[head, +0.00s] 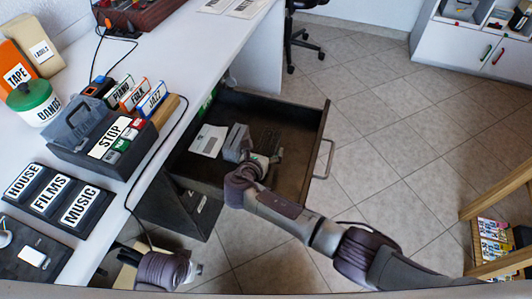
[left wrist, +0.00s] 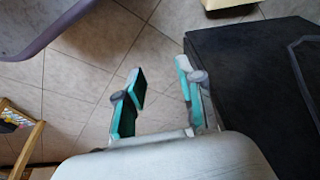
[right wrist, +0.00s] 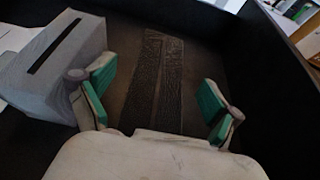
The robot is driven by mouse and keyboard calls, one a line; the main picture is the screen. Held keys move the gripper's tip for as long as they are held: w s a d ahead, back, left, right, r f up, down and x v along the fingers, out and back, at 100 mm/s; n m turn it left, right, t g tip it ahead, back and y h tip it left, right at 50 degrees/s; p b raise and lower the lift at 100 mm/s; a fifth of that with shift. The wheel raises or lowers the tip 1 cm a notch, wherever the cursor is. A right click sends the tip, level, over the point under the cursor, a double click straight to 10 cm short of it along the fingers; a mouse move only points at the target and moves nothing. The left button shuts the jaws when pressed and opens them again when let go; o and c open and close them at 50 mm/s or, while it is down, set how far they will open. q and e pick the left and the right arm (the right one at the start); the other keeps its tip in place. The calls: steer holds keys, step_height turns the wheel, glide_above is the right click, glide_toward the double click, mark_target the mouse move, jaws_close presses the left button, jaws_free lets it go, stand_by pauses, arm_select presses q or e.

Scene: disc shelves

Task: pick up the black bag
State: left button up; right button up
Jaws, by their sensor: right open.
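A flat black textured thing (right wrist: 150,75) lies on the floor of an open dark drawer (head: 300,185). It also shows in the head view (head: 267,138); it may be the black bag, but I cannot tell for sure. My right gripper (right wrist: 158,95) is open and empty above it, one finger on each side in the right wrist view. In the head view my right gripper (head: 268,162) is inside the drawer. My left gripper (left wrist: 160,80) is open and empty over the tiled floor, beside a large black surface (left wrist: 245,90).
A grey slotted box (right wrist: 45,65) stands close to my right gripper's left finger. A white paper (head: 208,140) lies in the drawer. The drawer walls surround my right gripper. The white desk (head: 190,55) holds labelled boxes.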

steer(key=shift+x, duration=1)
arm_select(q)
step_height(320, 180, up, 3)
steer(key=shift+f, duration=0.1)
arm_select(e)
steer(key=shift+c, duration=0.4)
steer(key=c, duration=1.3)
